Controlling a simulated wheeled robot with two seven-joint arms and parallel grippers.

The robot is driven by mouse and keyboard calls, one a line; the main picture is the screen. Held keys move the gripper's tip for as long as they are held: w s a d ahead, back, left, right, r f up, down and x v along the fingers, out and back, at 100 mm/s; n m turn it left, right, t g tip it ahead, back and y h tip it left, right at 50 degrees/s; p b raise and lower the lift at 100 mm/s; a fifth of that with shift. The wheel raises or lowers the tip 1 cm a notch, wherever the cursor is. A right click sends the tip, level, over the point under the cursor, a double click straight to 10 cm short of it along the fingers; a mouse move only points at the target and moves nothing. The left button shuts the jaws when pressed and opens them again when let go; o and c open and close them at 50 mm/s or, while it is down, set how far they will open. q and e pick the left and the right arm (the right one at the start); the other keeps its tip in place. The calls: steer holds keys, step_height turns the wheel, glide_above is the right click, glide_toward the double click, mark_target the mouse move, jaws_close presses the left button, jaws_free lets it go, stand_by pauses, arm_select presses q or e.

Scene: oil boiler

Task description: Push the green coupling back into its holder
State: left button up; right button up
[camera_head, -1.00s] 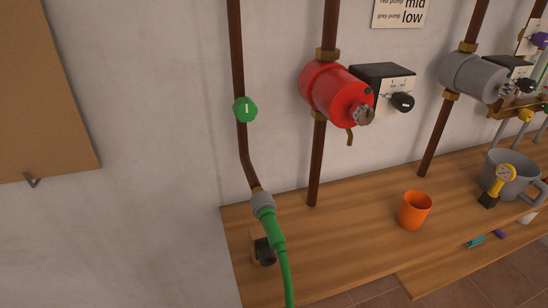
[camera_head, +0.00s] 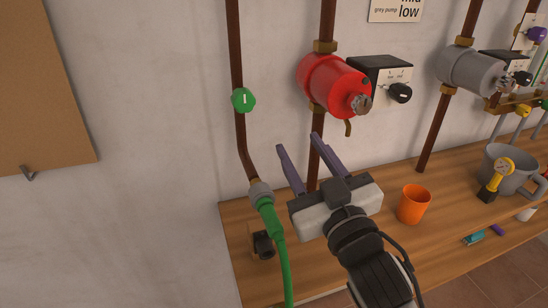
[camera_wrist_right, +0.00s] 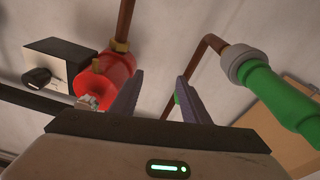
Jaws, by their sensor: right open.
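The green coupling (camera_head: 268,218) is at the lower end of the left brown pipe, against a grey collar (camera_head: 261,192), with a green hose running down from it. In the right wrist view the coupling (camera_wrist_right: 278,92) and the collar (camera_wrist_right: 241,65) show at the right, outside the fingers. My right gripper (camera_head: 298,143) is open and empty, to the right of the coupling and apart from it. Its fingers point toward the wall; they also show in the right wrist view (camera_wrist_right: 158,80). A black fitting (camera_head: 263,244) on a small wooden block sits beside the hose; I cannot tell whether it is the holder. My left gripper is out of view.
The red pump (camera_head: 335,85) and its black control box (camera_head: 380,80) are on the wall above my right gripper. An orange cup (camera_head: 413,204) stands on the wooden bench (camera_head: 425,238) to its right. A grey pump (camera_head: 470,70) and a grey mug (camera_head: 508,168) are farther right.

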steer(key=s+a+r+n+g+y, duration=0.6)
steer(key=a+r+n+y, duration=0.3)
steer(key=r+n, duration=0.1)
steer(key=s+a+r+n+g+y, duration=0.5)
steer(key=a+r+n+g+y, duration=0.1)
steer(key=a+r+n+y, duration=0.35)
steer(key=s+a+f+n+g+h, duration=0.2)
steer(key=s+a+n+g+h, duration=0.3)
steer(key=s+n+g, duration=0.7)
steer(key=n+t+h, duration=0.2)
steer(key=t+h, duration=0.3)
steer(key=h, duration=1.5)
glide_toward(274, 221)
arm_select(q)
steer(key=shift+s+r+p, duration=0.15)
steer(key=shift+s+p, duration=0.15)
steer(key=shift+p, duration=0.05)
arm_select(e)
steer(key=shift+y, duration=0.25)
steer(key=f, duration=0.8)
steer(key=shift+s+d+f, duration=0.2)
steer(key=shift+f, duration=0.15)
